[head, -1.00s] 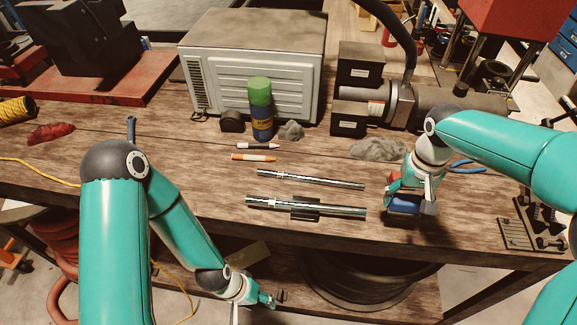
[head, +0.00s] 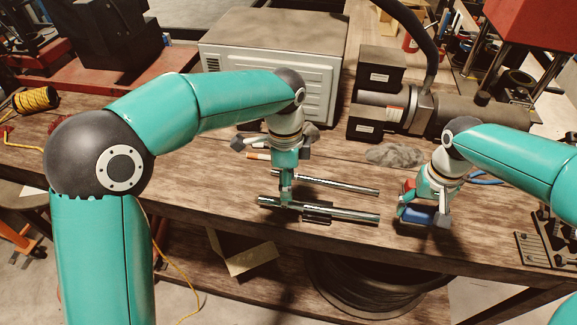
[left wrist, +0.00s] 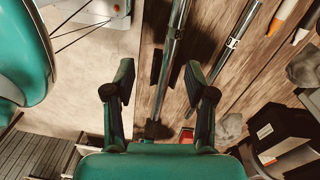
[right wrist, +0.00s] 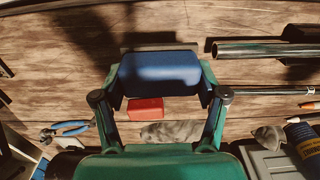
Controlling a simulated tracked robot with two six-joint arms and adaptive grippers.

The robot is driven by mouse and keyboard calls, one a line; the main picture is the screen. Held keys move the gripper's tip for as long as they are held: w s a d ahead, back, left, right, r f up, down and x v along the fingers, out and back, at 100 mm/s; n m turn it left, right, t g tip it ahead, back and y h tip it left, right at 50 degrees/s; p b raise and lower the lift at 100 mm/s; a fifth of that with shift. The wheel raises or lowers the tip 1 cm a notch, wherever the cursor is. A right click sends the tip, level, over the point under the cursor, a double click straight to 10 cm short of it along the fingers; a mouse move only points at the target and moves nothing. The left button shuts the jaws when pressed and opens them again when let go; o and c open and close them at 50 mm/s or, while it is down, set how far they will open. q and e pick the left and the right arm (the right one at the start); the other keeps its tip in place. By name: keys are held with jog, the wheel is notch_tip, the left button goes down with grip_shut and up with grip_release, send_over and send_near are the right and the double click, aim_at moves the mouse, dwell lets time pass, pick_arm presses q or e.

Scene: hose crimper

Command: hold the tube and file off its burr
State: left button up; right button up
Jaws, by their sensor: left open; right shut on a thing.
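The nearer steel tube (head: 350,214) lies along the bench near its front edge, on a black rest (head: 317,208). A thinner steel tube (head: 345,187) lies behind it. My left gripper (head: 287,200) points down over the left part of the nearer tube. In the left wrist view it is open, with the nearer tube (left wrist: 174,45) passing between or beneath its fingers; contact cannot be told. My right gripper (head: 415,208) is shut on a blue block (right wrist: 158,72), right of the tubes. No file shape or burr can be made out.
A red block (right wrist: 145,110) lies beside the blue one. Blue-handled pliers (right wrist: 68,128) and a grey rag (head: 395,155) are near. A grey box-shaped machine (head: 270,60) and a motor (head: 440,105) stand behind. A marker (head: 258,156) lies behind the tubes.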

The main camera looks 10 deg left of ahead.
pick_arm(q)
jog(key=shift+m+t, duration=0.3)
jog(key=shift+m, duration=0.4)
jog(key=f, duration=0.3)
jog(key=w+a+f, duration=0.1)
jog(key=f, duration=0.6)
jog(key=shift+w+a, duration=0.25)
jog(key=shift+w, duration=0.05)
jog(key=shift+c, duration=0.3)
jog(key=shift+r, duration=0.1)
grip_shut()
